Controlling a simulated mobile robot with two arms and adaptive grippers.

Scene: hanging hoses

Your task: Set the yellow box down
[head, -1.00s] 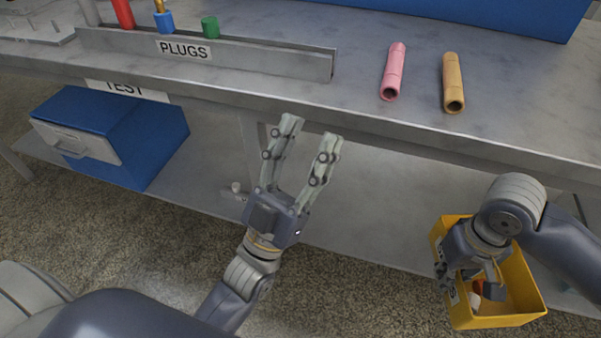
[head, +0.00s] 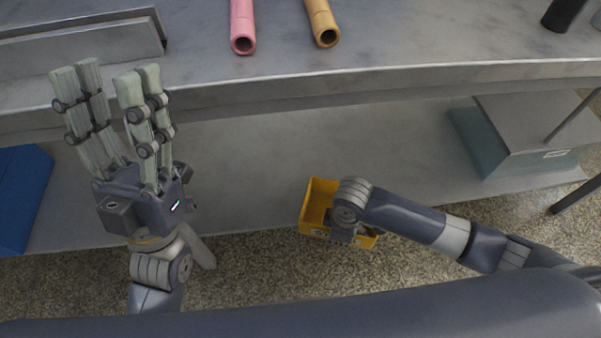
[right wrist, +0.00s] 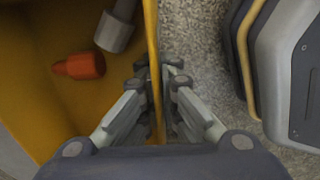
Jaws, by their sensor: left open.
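The yellow box (head: 317,200) is low at the centre right in the head view, in front of the bench's lower shelf. My right gripper (right wrist: 158,85) is shut on one wall of the yellow box, a finger on each side of it. In the head view my right wrist covers much of the box. In the right wrist view an orange-red piece (right wrist: 80,66) and a grey cylindrical piece (right wrist: 114,32) lie inside it. I cannot tell whether the box touches anything below. My left gripper (head: 107,78) is open and empty at the left, before the bench edge.
The workbench (head: 400,45) holds a pink hose (head: 242,22) and an orange hose (head: 322,20). The lower shelf (head: 390,140) is bare in the middle. A blue box (head: 22,195) is at its left and a grey-green case (head: 515,135) at its right. The speckled floor (head: 270,285) is open.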

